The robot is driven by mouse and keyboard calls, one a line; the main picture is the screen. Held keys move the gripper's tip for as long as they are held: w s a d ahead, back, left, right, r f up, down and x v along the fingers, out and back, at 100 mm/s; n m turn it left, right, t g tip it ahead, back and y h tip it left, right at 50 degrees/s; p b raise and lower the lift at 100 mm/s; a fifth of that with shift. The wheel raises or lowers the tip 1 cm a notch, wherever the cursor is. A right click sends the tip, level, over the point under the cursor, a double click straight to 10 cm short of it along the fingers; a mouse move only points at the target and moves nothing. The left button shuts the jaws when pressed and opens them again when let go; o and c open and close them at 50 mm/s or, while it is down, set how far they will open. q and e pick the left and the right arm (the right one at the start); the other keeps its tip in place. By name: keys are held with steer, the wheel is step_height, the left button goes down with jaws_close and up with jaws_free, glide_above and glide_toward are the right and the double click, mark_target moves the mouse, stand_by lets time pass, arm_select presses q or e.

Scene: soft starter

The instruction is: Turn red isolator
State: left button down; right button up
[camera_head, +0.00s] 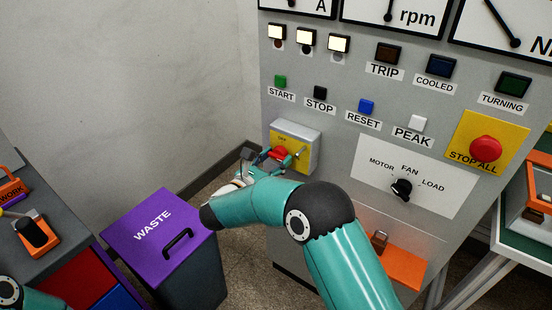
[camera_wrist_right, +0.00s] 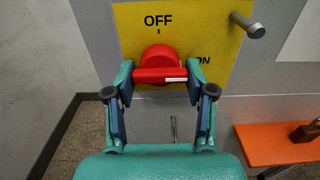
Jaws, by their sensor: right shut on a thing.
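The red isolator (camera_head: 279,152) is a round red knob with a bar handle on a yellow plate (camera_head: 301,144) at the panel's lower left. In the right wrist view, the red isolator (camera_wrist_right: 158,56) has its bar lying level, with a white mark at its right end towards the "ON" label. "OFF" stands above the knob. My right gripper (camera_wrist_right: 160,82) has a finger at each end of the bar and is shut on it. In the head view, my right gripper (camera_head: 273,160) partly hides the isolator. My left gripper is out of view.
A metal pin (camera_wrist_right: 247,25) sticks out at the plate's upper right. An orange shelf (camera_head: 403,266) with a padlock (camera_head: 379,241) is below right. A purple-lidded waste bin (camera_head: 131,214) stands at left. A red STOP ALL button (camera_head: 485,150) is further right.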

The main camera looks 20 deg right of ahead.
steer(key=n+b, duration=0.6)
steer(key=n, duration=0.2)
steer(key=shift+b, duration=0.3)
steer(key=shift+a+r+n, duration=0.1)
steer(key=shift+n, duration=0.9)
steer(key=n, duration=0.2)
steer(key=shift+r+n, duration=0.1)
steer(key=shift+n, duration=0.3)
steer(key=n, duration=0.3)
steer(key=shift+p, duration=0.4)
steer(key=shift+n, duration=1)
steer(key=shift+n+p, duration=0.3)
